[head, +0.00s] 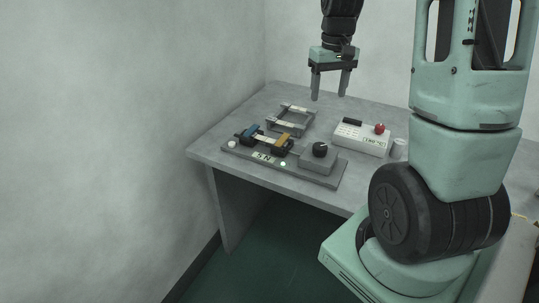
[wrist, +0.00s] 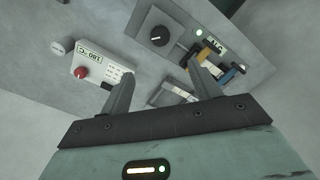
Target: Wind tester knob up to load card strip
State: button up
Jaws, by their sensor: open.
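The tester (head: 325,177) is a flat grey plate along the front of the table. Its round black knob (head: 320,149) sits on a grey block at the right end and also shows in the wrist view (wrist: 159,36). A blue clamp (head: 250,133) and a yellow clamp (head: 281,143) stand on the plate, with a pale strip, likely the card strip, between them, small in view. A display (head: 263,157) at the front edge seems to read 5 N. My gripper (head: 329,96) is open and empty, pointing down, above the table behind the tester and apart from the knob.
A white box (head: 361,138) with a red button (head: 379,128) and a display stands right of the tester. A small pale cylinder (head: 398,148) is beside it. A grey frame (head: 291,119) lies behind the clamps. The back of the table (head: 285,93) is clear.

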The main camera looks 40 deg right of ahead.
aim_at(320, 146)
notch_tip(320, 146, down, 18)
jog(key=n+p, duration=0.5)
jog(key=p, duration=0.6)
jog(key=shift+f, duration=0.15)
jog(key=c, duration=1)
